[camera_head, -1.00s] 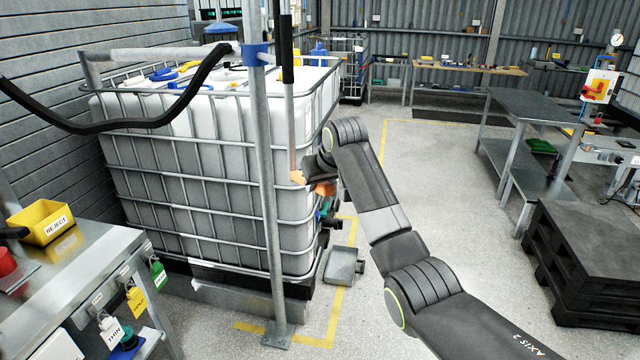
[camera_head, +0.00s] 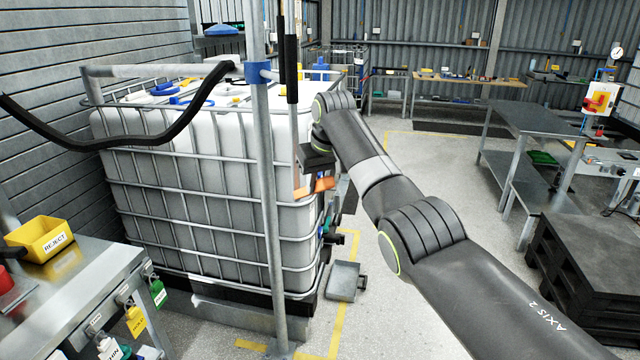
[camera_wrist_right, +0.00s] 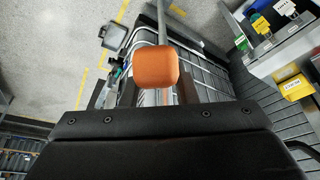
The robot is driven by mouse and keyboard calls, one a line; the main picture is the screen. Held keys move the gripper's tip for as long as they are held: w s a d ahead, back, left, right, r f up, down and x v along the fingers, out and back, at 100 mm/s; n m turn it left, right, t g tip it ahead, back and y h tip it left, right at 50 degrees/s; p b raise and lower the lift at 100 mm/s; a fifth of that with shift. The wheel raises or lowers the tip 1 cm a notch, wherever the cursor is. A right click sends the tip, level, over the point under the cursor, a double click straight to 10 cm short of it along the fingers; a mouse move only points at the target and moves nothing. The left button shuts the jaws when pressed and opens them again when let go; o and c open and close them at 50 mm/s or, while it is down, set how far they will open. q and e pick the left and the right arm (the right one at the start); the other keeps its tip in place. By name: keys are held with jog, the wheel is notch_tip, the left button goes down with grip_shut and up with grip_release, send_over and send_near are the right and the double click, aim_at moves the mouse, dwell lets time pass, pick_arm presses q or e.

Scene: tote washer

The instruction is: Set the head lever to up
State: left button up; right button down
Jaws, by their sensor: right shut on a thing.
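An orange knob (camera_wrist_right: 155,67) on a thin grey rod sits between my right gripper's fingers in the right wrist view. I take it for the end of the head lever. In the head view a grey rod (camera_head: 293,130) hangs below a black sleeve (camera_head: 292,70), beside the upright grey pole. My right gripper (camera_head: 318,187) is at the rod's lower end, with orange showing there. It is shut on the knob, and the exact contact is small and partly hidden. My left gripper is not in view.
A caged white tank (camera_head: 190,180) stands just behind the pole (camera_head: 270,210). A black hose (camera_head: 120,140) crosses the upper left. A metal bench with a yellow REJECT bin (camera_head: 40,236) is at the left. Dark pallets (camera_head: 590,270) stand at the right.

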jog(key=shift+w+r, duration=0.15)
jog(key=shift+r, duration=0.25)
jog(key=c, duration=1.5)
grip_release()
jog(key=shift+c, duration=0.2)
jog(key=o, duration=0.4)
jog(key=shift+f, duration=0.15)
jog(key=shift+a+f, duration=0.1)
